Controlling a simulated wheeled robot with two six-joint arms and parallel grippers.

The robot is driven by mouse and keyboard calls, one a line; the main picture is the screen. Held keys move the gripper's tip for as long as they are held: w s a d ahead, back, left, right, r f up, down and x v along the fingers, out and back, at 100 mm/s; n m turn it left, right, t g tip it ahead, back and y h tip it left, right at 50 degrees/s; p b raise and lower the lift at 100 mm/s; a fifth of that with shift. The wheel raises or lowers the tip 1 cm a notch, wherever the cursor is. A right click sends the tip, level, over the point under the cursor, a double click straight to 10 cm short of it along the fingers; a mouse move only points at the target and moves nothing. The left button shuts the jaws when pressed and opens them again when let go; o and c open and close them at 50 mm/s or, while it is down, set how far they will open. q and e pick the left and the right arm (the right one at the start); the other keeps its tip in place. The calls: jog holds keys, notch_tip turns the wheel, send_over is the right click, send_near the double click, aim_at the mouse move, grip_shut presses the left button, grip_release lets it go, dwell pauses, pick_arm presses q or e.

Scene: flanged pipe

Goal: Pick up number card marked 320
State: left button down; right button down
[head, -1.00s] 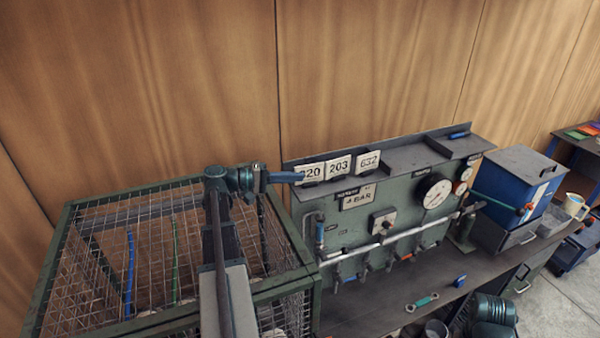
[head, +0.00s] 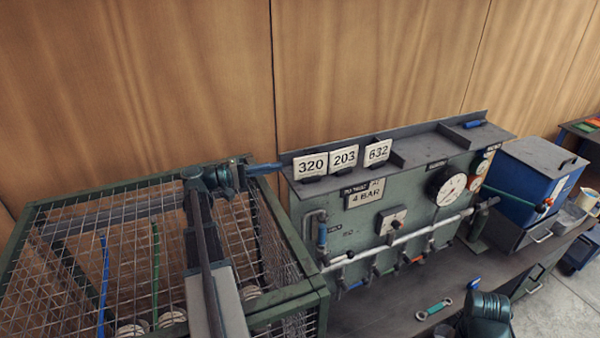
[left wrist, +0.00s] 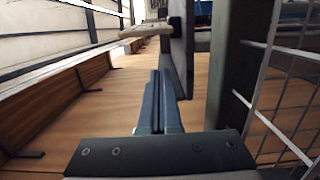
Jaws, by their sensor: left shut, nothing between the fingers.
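The white number card marked 320 (head: 311,165) stands upright on top of the green panel, leftmost of three cards. Card 203 (head: 344,158) and card 632 (head: 377,151) stand to its right. My left gripper (head: 280,167) is shut and empty. Its blue fingers point right and end just left of card 320, apart from it in the head view. In the left wrist view the shut fingers (left wrist: 158,75) point forward, and a pale flat piece (left wrist: 145,31), perhaps a card's edge, shows beyond them.
A wire mesh cage (head: 110,190) with a green frame lies under my left arm. The green panel (head: 340,230) carries pipes, valves and gauges. A blue box (head: 535,185) stands at the right. A wooden wall (head: 380,60) rises close behind.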

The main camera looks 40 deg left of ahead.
aim_at(301, 169)
pick_arm(q)
jog(key=x, duration=1)
jog(key=shift+s+d, duration=0.15)
jog(key=shift+d, duration=0.1)
jog(key=s, duration=0.3)
jog(key=shift+d+r, duration=0.1)
jog(key=shift+d, duration=0.3)
jog(key=shift+s, duration=0.25)
jog(key=s, duration=0.2)
jog(key=s+d, duration=0.1)
jog(key=s, duration=0.1)
jog(key=s+d, duration=0.1)
jog(key=s, duration=0.1)
jog(key=shift+s+d, duration=0.15)
jog(key=shift+s, duration=0.25)
jog(key=shift+w, duration=0.1)
